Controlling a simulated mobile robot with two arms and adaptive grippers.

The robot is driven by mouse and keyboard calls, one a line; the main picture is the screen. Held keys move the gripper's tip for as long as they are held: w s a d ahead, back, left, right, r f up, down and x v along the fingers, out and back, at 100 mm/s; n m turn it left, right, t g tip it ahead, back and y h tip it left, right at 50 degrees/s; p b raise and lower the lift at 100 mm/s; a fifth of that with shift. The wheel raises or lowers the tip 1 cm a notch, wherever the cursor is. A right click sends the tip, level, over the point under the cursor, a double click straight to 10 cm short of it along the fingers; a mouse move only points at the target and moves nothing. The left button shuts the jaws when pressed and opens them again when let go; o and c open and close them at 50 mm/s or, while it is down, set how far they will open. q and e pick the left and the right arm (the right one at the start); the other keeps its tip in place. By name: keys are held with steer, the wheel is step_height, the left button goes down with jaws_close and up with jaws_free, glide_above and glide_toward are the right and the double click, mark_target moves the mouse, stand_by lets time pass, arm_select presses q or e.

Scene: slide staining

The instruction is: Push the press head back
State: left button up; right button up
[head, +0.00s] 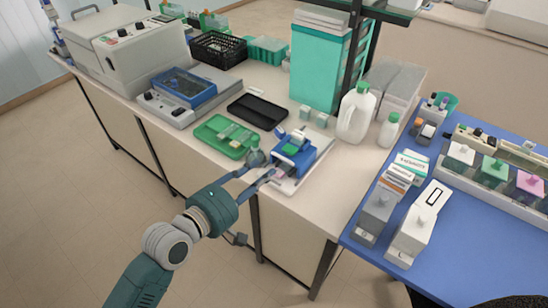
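The press is a small blue device (293,155) with a white-and-blue upper part, which I take for the press head (296,140). It sits on a pale board (317,158) near the front edge of the beige bench. My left gripper (261,168) reaches in from the lower left, with its two fingers spread apart at the press's left front side. I cannot tell whether a finger touches the press. The gripper appears empty. My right gripper is not in view.
A green tray (213,146) with slides lies left of the press, with a black tray (257,110) behind it. A white jug (355,112) and a small bottle (388,131) stand to the right. A blue-topped table (455,245) with staining jars adjoins at right.

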mark_target(281, 158)
arm_select(q)
steer(key=p+x, duration=0.1)
steer(key=x, duration=0.8)
steer(key=shift+w, duration=0.15)
steer(key=shift+c, duration=0.5)
steer(key=shift+f, duration=0.1)
jaws_close()
